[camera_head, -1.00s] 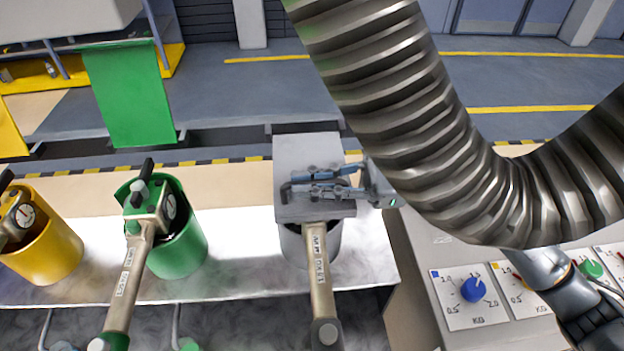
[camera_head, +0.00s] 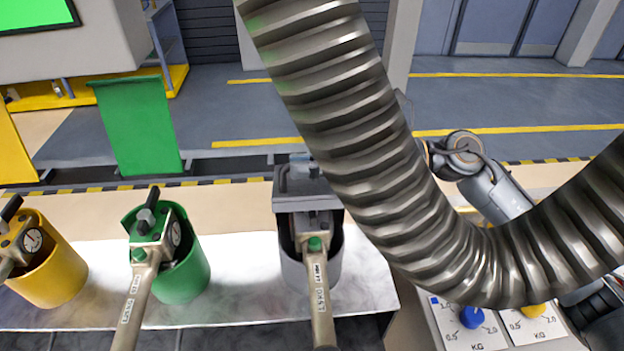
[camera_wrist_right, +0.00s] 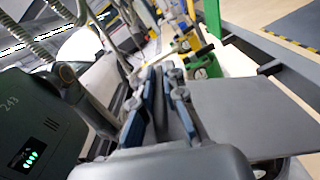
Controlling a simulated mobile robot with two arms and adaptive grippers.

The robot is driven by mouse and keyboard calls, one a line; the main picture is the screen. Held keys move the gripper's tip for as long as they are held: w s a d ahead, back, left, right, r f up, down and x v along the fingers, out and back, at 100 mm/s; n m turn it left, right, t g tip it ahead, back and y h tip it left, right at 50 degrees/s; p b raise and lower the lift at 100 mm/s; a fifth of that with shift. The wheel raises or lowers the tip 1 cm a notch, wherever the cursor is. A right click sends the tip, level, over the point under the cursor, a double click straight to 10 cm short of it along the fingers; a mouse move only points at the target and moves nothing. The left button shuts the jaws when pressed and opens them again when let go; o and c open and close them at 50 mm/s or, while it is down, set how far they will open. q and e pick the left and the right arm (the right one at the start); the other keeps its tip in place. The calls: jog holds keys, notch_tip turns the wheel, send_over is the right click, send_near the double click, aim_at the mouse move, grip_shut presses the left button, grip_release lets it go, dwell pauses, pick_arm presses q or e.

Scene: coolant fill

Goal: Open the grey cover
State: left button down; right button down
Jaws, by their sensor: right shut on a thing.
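The grey cover (camera_head: 304,204) is tilted up over the back of the grey cylinder (camera_head: 293,268), in the middle of the head view. The front of the cylinder's mouth is uncovered, and a beige handle with a green button (camera_head: 315,244) shows there. In the right wrist view the cover (camera_wrist_right: 262,112) is a flat grey plate to the right of the fingers. In the head view the thick hose hides most of this gripper. My left gripper is not in view.
A thick ribbed metal hose (camera_head: 345,120) crosses the head view in front of my right arm. A green cylinder (camera_head: 183,272) and a yellow cylinder (camera_head: 58,270) with similar handles stand to the left on the white bench (camera_head: 236,270). A dial panel (camera_head: 465,325) is at the lower right.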

jog(key=shift+w+r+m+p, duration=0.3)
jog(key=shift+w+r+m, duration=0.5)
jog(key=shift+w+r, duration=0.1)
jog(key=c, duration=1.4)
grip_release()
jog(key=d, duration=1.2)
jog(key=shift+f, duration=0.1)
